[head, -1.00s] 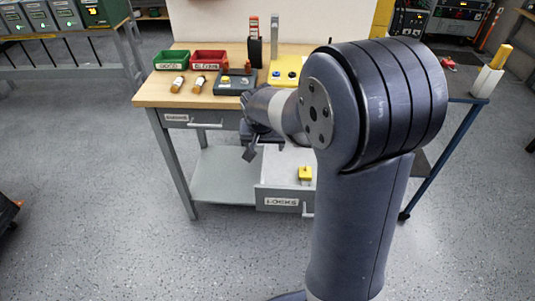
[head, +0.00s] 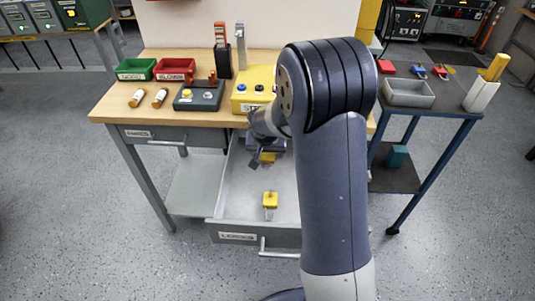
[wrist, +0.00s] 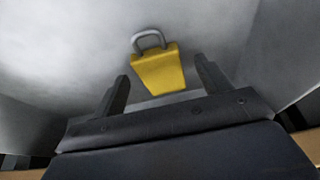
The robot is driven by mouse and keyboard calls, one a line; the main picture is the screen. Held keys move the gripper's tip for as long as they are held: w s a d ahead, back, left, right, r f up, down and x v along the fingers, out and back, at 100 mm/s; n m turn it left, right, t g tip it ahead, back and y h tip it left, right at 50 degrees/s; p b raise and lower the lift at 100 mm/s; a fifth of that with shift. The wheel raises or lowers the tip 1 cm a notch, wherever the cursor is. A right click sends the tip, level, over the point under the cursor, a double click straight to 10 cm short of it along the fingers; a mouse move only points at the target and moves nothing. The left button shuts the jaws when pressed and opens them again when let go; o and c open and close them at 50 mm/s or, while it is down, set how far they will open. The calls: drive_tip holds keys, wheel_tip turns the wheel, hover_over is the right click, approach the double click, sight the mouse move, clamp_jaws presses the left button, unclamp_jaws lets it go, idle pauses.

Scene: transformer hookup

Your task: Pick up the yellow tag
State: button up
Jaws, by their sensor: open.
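No yellow thing shows a readable tag shape. In the open drawer (head: 222,205) labelled LOCKS, a small yellow piece with a pale part (head: 270,200) lies near the front. Another yellow piece (head: 267,157) shows farther back, partly covered by my gripper (head: 254,163). The wrist view shows one yellow block with a grey loop (wrist: 160,72), like a padlock, on the drawer floor. It lies beyond and between the open, empty fingers of my gripper (wrist: 162,88), apart from them. I cannot tell which drawer piece it is.
The workbench (head: 115,104) holds a green bin (head: 136,69), a red bin (head: 174,69), and a dark box (head: 198,96). A yellow box (head: 252,94) stands beside it. A side cart (head: 460,108) carries a grey tray (head: 408,93) and small coloured pieces. The drawer walls border my gripper.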

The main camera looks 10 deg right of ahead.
sight(267, 157)
drive_tip(key=shift+w+f, duration=0.1)
drive_tip(key=shift+f, duration=0.05)
drive_tip(key=shift+c, duration=0.5)
drive_tip(key=c, duration=1)
drive_tip(key=shift+s+a+r, duration=0.1)
drive_tip(key=shift+s+r, duration=0.1)
drive_tip(key=shift+r, duration=0.35)
wheel_tip(267, 157, up, 7)
drive_tip(key=shift+f+p, duration=0.2)
drive_tip(key=shift+p, duration=0.2)
drive_tip(key=s+a, duration=0.2)
drive_tip(key=s, duration=0.4)
drive_tip(key=s+a+b, duration=0.1)
drive_tip(key=s+a, duration=0.1)
drive_tip(key=s, duration=0.4)
drive_tip(key=s+a+b, duration=0.1)
drive_tip(key=s+a, duration=0.1)
drive_tip(key=s, duration=0.4)
drive_tip(key=shift+s+f, duration=0.35)
